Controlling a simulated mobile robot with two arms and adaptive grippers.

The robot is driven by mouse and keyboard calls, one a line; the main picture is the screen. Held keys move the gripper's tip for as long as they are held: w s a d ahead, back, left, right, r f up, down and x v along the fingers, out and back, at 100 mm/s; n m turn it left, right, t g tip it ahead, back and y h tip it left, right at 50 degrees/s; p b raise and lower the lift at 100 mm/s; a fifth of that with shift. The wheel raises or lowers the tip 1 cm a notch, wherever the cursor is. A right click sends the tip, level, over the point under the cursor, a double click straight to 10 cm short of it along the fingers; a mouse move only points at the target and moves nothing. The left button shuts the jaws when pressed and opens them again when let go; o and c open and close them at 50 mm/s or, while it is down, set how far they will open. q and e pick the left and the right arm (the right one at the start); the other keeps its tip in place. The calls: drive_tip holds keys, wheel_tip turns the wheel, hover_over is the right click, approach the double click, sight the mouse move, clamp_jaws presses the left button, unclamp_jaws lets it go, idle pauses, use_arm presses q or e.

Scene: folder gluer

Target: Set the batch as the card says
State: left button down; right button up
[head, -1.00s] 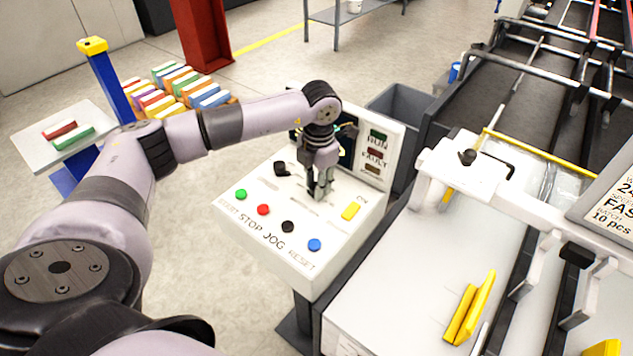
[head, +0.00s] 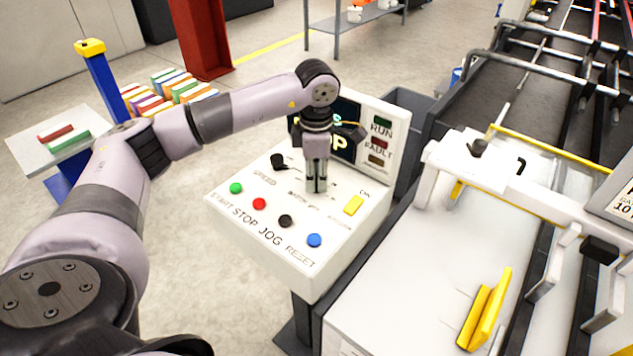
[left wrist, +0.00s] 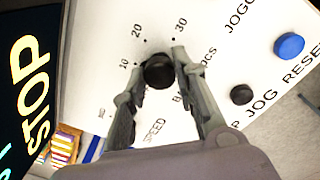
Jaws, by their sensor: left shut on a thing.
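The batch knob (left wrist: 158,71) is a round black dial on the white control panel (left wrist: 215,25), with 10, 20 and 30 printed around it. My left gripper (left wrist: 155,62) is shut on this knob, one finger on each side, and points down at the panel. In the head view my left gripper (head: 316,189) hides the knob. I cannot tell which number the knob points to. The card (head: 622,203) is cut off at the right edge of the head view; part of a "10" shows. My right gripper is not in view.
The panel also has a black speed knob (head: 279,161), green (head: 236,188), red (head: 259,203), black (head: 285,221) and blue (head: 314,240) buttons and a yellow switch (head: 353,205). The screen (left wrist: 30,80) reads STOP. The machine (head: 410,290) stands right of the panel.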

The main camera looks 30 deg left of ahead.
use_arm(q)
drive_tip(key=shift+m+b, duration=0.85)
drive_tip(key=shift+m, duration=0.85)
drive_tip(key=c, duration=1.3)
unclamp_jaws()
drive_tip(key=r, duration=1.2)
drive_tip(key=shift+s, duration=0.3)
drive_tip(key=shift+f, duration=0.1)
